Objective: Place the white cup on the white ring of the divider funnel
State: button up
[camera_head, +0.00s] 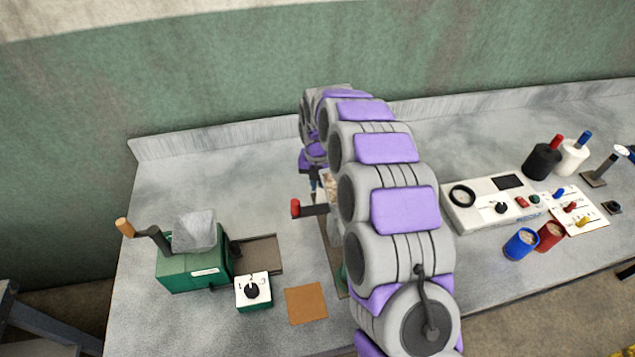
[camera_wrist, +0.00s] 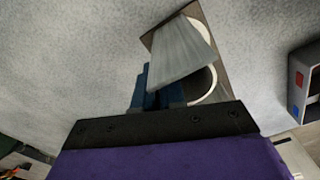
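My gripper (camera_wrist: 160,95) shows its blue fingers low in the wrist view. They touch or overlap a pale grey, tapered piece (camera_wrist: 182,52), which may be the white cup, though I cannot tell for sure. A white curved rim (camera_wrist: 214,82) shows behind it above a brown board, perhaps the divider funnel's ring. In the head view my gripper (camera_head: 314,182) is mostly behind my arm, beside a container with a beige, grainy top (camera_head: 327,184). My arm hides most of the divider. The finger gap is not clear.
A red-knobbed handle (camera_head: 297,208) sticks out left of my arm. A green mill (camera_head: 190,268) with a grey hopper, a small dial box (camera_head: 253,291) and a brown square (camera_head: 306,303) stand left. A white meter (camera_head: 490,205) and several coloured containers stand right. Bare bench lies back left.

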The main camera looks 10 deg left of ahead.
jog(key=o, duration=0.4)
jog(key=shift+d+r, duration=0.1)
jog(key=shift+d, duration=0.5)
jog(key=shift+c, duration=0.2)
jog(key=shift+a, duration=0.1)
jog(key=shift+a+r, duration=0.3)
jog(key=shift+r, duration=0.25)
notch_tip(320, 180, up, 11)
jog(key=p, duration=0.3)
jog(key=shift+d+f, duration=0.1)
jog(key=shift+d, duration=0.1)
